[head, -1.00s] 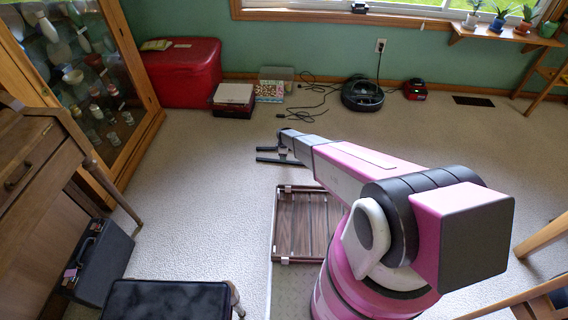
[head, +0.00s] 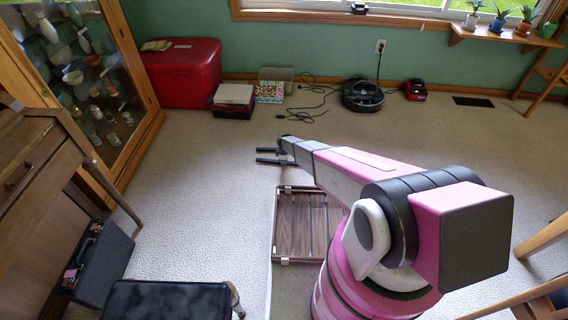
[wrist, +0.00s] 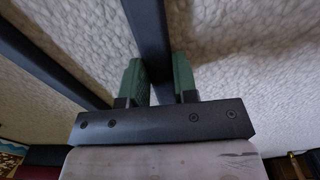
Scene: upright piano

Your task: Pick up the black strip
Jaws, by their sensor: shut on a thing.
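A black strip (wrist: 149,45) runs between the two green fingertips of my gripper (wrist: 160,80) in the wrist view. The fingertips are shut on it, one on each side. A second dark bar (wrist: 45,60) crosses the left of that view at an angle. In the head view, two short parallel dark bars (head: 267,150) show low over the carpet beside the end of my arm. My gripper (head: 284,153) is small there, and its fingertips are hard to make out. I cannot tell from this view which bar is held, or whether the bars are joined.
A brown slatted tray-like frame (head: 298,225) lies just below my gripper in the head view. A black case (head: 100,265) stands at left near a desk. A red chest (head: 185,75), a robot vacuum (head: 361,94) and cables line the back wall. Carpet (head: 200,180) left of my gripper is clear.

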